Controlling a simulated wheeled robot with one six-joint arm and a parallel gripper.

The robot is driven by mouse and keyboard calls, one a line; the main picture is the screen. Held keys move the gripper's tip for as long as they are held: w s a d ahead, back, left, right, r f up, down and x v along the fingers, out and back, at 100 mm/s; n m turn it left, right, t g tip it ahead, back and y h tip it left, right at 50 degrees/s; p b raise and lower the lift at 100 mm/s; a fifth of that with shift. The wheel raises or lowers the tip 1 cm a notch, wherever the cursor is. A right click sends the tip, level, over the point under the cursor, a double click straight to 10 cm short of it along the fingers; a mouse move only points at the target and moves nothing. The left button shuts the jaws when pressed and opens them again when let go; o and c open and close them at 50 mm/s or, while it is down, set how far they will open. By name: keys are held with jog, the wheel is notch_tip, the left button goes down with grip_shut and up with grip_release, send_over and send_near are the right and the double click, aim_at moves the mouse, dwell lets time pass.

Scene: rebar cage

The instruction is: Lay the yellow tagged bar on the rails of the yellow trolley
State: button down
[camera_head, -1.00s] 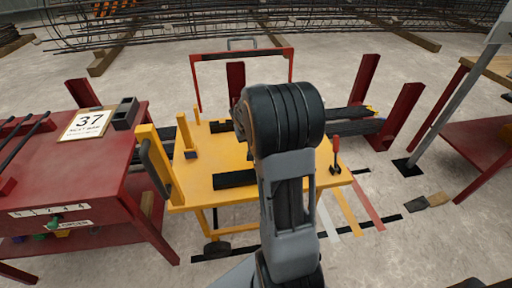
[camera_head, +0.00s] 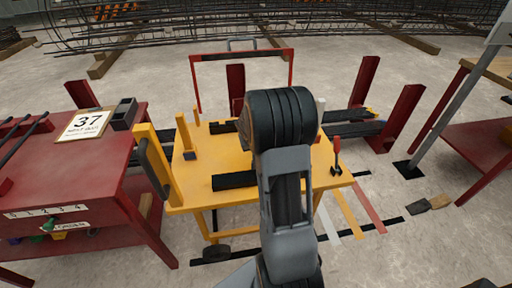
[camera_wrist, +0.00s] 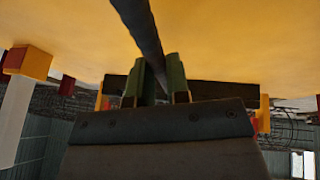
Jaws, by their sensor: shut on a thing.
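The yellow trolley (camera_head: 195,195) stands ahead of me. Its dark rails, a near one (camera_head: 234,181) and a far one (camera_head: 222,127), lie across its top, partly hidden by my arm. In the wrist view my gripper (camera_wrist: 163,78) has its green fingers shut on a dark bar (camera_wrist: 138,25), close to the trolley top (camera_wrist: 230,40). I cannot tell whether the bar touches the rails. No yellow tag shows on the visible part of the bar. In the head view my arm hides the gripper and the held bar.
A red bench (camera_head: 65,170) with a card marked 37 (camera_head: 84,124) is close on the left. A yellow post (camera_head: 186,138) and a red-handled clamp (camera_head: 337,155) rise from the trolley. Dark bars and red posts (camera_head: 400,115) stand right.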

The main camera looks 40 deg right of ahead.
jog(key=shift+f, duration=0.1)
jog(key=c, duration=1.1)
grip_release()
jog(key=shift+r, duration=0.45)
jog(key=p+v, duration=0.3)
jog(key=v, duration=0.8)
jog(key=s+a+r+n+y, duration=0.1)
jog(key=s+a+n, duration=0.1)
jog(key=s+a, duration=0.5)
jog(key=s+a+r+n+y, duration=0.2)
jog(key=s+a, duration=0.5)
jog(key=a, duration=0.5)
jog(key=shift+s+n+y, duration=0.3)
